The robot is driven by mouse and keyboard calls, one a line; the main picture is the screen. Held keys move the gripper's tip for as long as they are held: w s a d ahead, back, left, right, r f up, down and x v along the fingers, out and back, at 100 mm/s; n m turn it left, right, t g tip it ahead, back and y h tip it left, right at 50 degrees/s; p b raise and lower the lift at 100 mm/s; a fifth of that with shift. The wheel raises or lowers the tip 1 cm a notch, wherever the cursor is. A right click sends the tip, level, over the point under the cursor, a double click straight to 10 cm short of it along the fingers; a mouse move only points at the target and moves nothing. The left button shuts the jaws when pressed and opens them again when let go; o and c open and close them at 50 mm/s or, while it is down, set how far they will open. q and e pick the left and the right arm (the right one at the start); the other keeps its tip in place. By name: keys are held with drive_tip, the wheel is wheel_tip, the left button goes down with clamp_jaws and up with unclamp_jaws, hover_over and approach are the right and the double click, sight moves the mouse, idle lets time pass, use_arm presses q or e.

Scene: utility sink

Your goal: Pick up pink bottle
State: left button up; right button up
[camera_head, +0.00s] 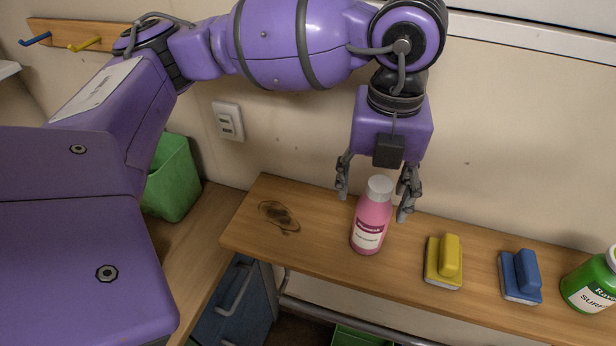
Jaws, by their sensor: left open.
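The pink bottle (371,221) with a white cap and a label stands upright on the wooden shelf (322,262). My left gripper (373,205) points down just above and around the bottle's top. Its fingers are spread, one on the left of the cap and one on the right, with gaps showing to the bottle. The gripper is open and holds nothing. My right gripper is out of view.
A yellow brush (444,262), a blue brush (520,277) and a green bottle (593,283) stand to the right on the shelf. A dark stain (279,216) lies to the left. A green bin (174,180) stands further left. The wall is close behind.

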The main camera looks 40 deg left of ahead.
sight(370, 217)
use_arm(q)
drive_tip(key=f, duration=0.7)
drive_tip(key=shift+s+d, duration=0.1)
drive_tip(key=shift+d, duration=0.1)
drive_tip(key=shift+c, duration=0.2)
drive_tip(key=shift+r, duration=0.15)
drive_tip(key=c, duration=1.2)
